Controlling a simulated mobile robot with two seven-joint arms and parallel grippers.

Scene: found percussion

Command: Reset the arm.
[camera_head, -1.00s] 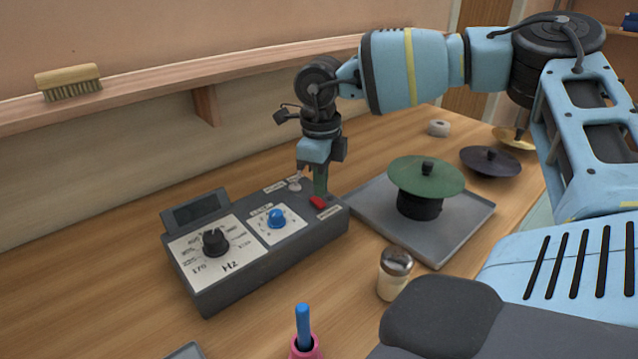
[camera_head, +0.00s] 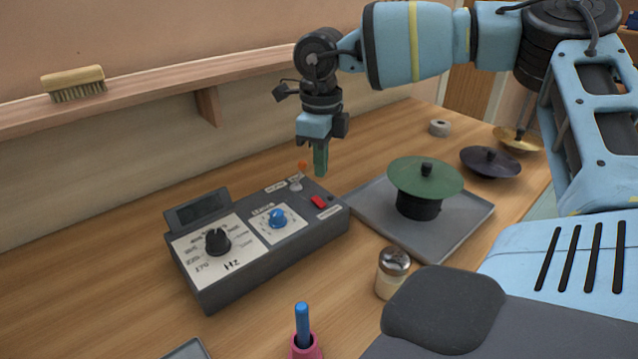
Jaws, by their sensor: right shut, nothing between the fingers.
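My right gripper (camera_head: 320,168) is shut and empty, pointing down. It hangs above the back right end of a dark grey control box (camera_head: 270,257), apart from it. The box carries a black dial (camera_head: 216,242) marked Hz, a blue knob (camera_head: 278,218), a red switch (camera_head: 318,202) and a small display (camera_head: 199,211). A small orange spot (camera_head: 302,165) shows just left of the fingertips, above a pale round button (camera_head: 296,184); I cannot tell what it is. My left gripper is not in view.
A grey tray (camera_head: 452,243) holds a green disc (camera_head: 425,177) on a black stand. Dark (camera_head: 490,161) and brass (camera_head: 517,139) discs stand behind. A jar (camera_head: 392,273) and a pink cup (camera_head: 305,347) are in front. A brush (camera_head: 74,84) lies on the wall shelf (camera_head: 150,95).

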